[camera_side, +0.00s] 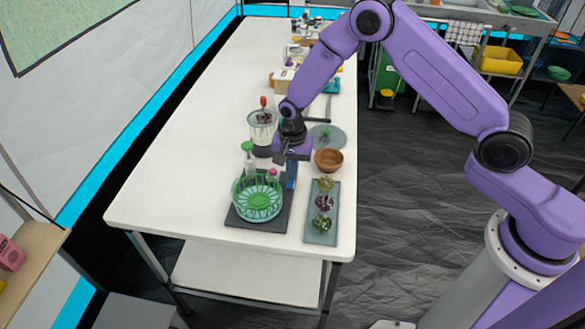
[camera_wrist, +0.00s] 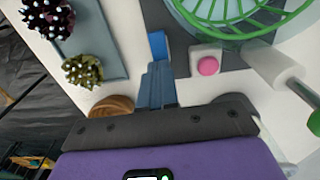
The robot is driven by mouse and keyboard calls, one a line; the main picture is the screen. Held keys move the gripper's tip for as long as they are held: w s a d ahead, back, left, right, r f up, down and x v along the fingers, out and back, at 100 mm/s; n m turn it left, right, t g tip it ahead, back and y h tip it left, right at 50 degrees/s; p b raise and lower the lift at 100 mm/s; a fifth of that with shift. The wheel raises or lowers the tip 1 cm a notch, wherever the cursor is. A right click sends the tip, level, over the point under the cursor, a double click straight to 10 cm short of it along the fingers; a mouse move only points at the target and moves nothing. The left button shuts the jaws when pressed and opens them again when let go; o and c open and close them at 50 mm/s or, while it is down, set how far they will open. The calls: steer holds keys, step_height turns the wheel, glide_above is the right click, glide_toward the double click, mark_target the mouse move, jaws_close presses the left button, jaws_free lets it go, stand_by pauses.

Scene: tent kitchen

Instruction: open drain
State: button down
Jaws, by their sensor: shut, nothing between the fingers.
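A clear round bowl with a green slatted basket (camera_side: 257,198) stands on a dark square mat (camera_side: 276,218) near the table's front end. Its green ribs (camera_wrist: 240,18) fill the top right of the wrist view. Beside it is a white post with a pink button (camera_wrist: 207,66), also visible in the side view (camera_side: 272,172). A white post with a green knob (camera_side: 247,147) rises behind the bowl. My gripper (camera_side: 291,186) points down just right of the bowl and pink button, apart from the button. Its blue fingers (camera_wrist: 158,48) are shut and empty. I cannot identify a drain part.
A grey tray (camera_side: 311,236) with several small plant-like clumps lies to the right. A wooden bowl (camera_side: 328,160) and a grey round plate (camera_side: 335,139) are close to my wrist. A clear jar with a red-tipped handle (camera_side: 262,127) stands behind. The table's left side is clear.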

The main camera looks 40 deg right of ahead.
steer(key=shift+f, duration=0.2)
steer(key=shift+s, duration=0.1)
steer(key=shift+s+a+r, duration=0.25)
steer(key=shift+s+a, duration=0.2)
steer(key=shift+a, duration=0.05)
stand_by(0.4)
step_height(320, 180, up, 14)
steer(key=w+d, duration=0.1)
steer(key=shift+w+d, duration=0.3)
steer(key=shift+s, duration=0.1)
stand_by(0.4)
